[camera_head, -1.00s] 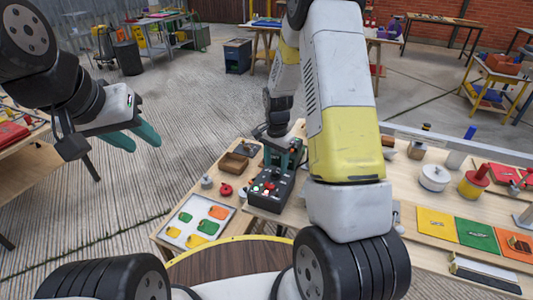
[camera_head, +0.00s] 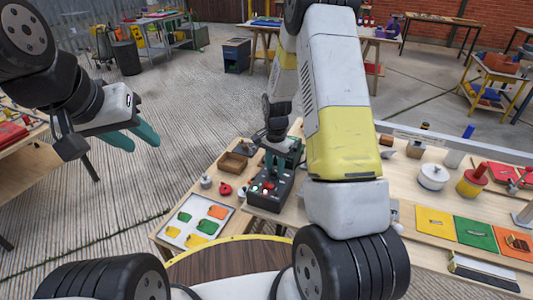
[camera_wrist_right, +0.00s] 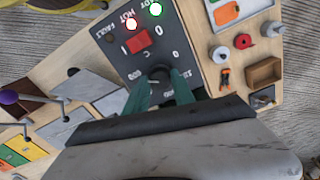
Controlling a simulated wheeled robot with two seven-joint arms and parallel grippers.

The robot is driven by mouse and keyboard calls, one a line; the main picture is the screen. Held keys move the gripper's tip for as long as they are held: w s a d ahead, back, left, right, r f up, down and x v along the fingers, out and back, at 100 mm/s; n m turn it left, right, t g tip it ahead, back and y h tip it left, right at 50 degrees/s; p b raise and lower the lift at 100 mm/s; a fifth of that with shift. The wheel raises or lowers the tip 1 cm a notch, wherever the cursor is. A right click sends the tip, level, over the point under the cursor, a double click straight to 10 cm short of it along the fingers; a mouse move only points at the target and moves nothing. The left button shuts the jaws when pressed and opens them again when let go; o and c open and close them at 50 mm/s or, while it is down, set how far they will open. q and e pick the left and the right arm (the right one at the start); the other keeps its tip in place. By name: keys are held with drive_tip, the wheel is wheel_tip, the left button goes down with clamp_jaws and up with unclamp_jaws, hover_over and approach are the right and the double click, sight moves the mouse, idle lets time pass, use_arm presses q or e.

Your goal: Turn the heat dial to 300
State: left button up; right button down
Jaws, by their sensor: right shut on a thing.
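The dark control box (camera_head: 260,204) stands on the wooden table in the head view. My left gripper (camera_head: 135,140) is open and empty, off the table at the left.
A tray with coloured pieces (camera_head: 197,222), a red spool (camera_head: 225,189) and a wooden box (camera_head: 233,162) lie close to the control box. Coloured panels (camera_head: 475,235) and several pots fill the table at right.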

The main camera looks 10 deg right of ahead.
drive_tip(key=shift+n, duration=0.3)
drive_tip(key=n, duration=0.5)
drive_tip(key=shift+n, duration=0.3)
drive_tip(key=n, duration=0.5)
drive_tip(key=shift+n, duration=0.3)
drive_tip(key=n, duration=1.1)
drive_tip(key=shift+r+n, duration=0.1)
drive_tip(key=shift+n, duration=0.2)
drive_tip(key=c, duration=1.1)
unclamp_jaws()
drive_tip(key=shift+o, duration=0.2)
